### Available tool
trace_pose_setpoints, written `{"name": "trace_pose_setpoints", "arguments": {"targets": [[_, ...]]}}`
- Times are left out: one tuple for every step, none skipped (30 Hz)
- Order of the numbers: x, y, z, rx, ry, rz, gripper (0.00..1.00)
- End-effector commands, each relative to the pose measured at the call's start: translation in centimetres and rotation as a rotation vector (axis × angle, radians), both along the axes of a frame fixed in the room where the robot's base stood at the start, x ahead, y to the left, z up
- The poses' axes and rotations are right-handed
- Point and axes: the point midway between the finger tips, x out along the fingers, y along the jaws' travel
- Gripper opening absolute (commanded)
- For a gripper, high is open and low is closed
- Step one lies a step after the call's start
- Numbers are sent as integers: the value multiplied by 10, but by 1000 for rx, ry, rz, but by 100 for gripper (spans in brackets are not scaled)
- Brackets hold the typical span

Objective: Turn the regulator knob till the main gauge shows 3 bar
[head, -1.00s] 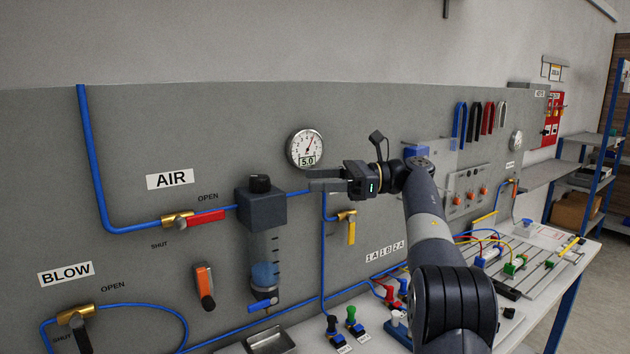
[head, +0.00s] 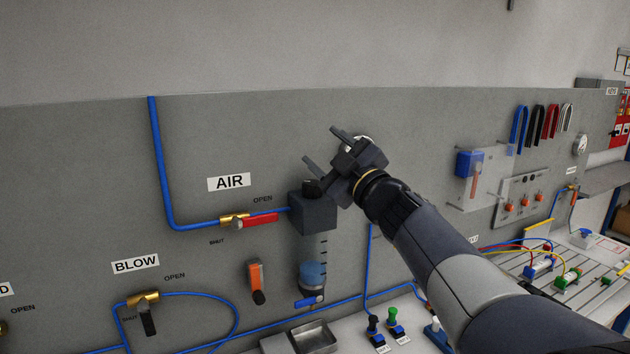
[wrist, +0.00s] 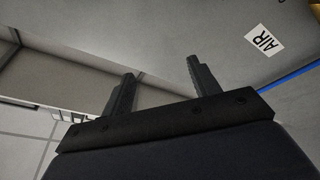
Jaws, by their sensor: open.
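The regulator (head: 314,214) is a dark block on the grey panel. Its black knob (head: 313,187) sits on top, and a clear bowl with blue inside hangs below. My gripper (head: 324,148) is open and empty, just above and to the right of the knob, with its lower finger close over it. I cannot tell whether that finger touches the knob. The main gauge is mostly hidden behind my gripper and its reading does not show. In the wrist view my two fingers (wrist: 160,70) stand apart with nothing between them; the knob is not in that view.
The AIR valve's red handle (head: 262,219) lies along the blue pipe towards OPEN, left of the regulator. An orange handle (head: 256,280) is below it. A metal tray (head: 314,337) and push buttons stand below. The panel above the gripper is clear.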

Motion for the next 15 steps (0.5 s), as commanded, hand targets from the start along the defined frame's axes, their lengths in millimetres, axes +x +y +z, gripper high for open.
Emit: {"name": "trace_pose_setpoints", "arguments": {"targets": [[-12, 2, -7, 92, 100, -8, 58], [-18, 0, -15, 148, 160, -18, 58], [-26, -1, -25, 219, 234, -30, 58], [-31, -2, -33, 270, 287, -41, 58], [-36, -3, -41, 317, 335, -51, 58], [-43, -4, -51, 374, 393, -65, 58], [-48, -5, -58, 411, 429, -75, 58], [-52, -7, -64, 445, 463, -84, 58], [-57, -8, -71, 484, 499, -95, 58], [-60, -9, -76, 506, 523, -103, 58], [-62, -9, -80, 526, 541, -108, 58], [-65, -10, -84, 545, 558, -115, 58], [-65, -10, -86, 556, 568, -118, 58], [-66, -10, -87, 563, 573, -119, 58], [-65, -10, -89, 567, 578, -121, 58]]}}
